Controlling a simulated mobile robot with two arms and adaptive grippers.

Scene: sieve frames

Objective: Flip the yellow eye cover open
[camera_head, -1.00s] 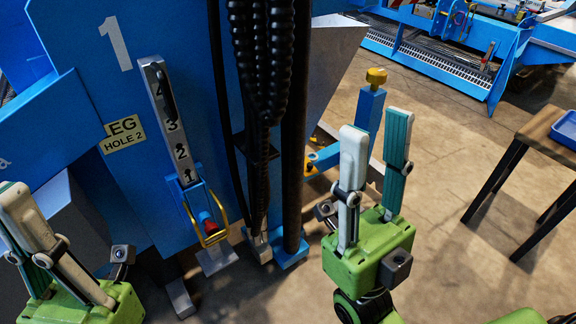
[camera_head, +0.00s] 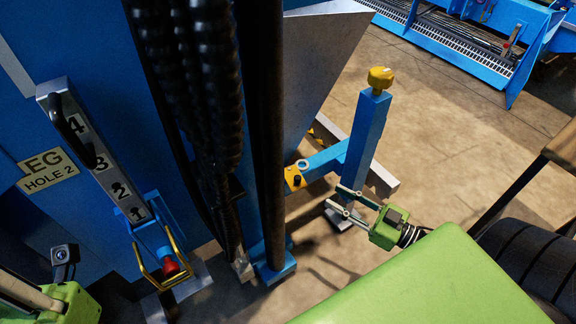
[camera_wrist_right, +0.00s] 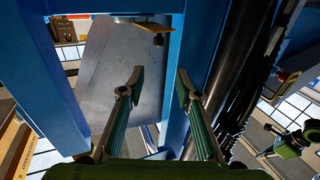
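A yellow plate (camera_head: 294,178) with a dark knob and a round eye sits on the blue side arm, left of the blue post. It looks like the yellow eye cover, but I cannot tell how it is hinged. A yellow piece (camera_wrist_right: 153,27), probably the same part, shows edge-on in the right wrist view. My right gripper (camera_head: 333,196) is open and empty, low beside the post and right of the plate, apart from it. Its spread fingers also show in the wrist view (camera_wrist_right: 160,71). My left gripper is at the lower left edge, partly cut off, with its fingertips out of sight.
The blue post (camera_head: 364,135) has a yellow knob (camera_head: 381,78) on top. Dark hoses (camera_head: 210,110) and a black column hang left of the plate. A numbered leg (camera_head: 95,150) with a yellow loop (camera_head: 165,262) stands further left. Floor is clear right of the post.

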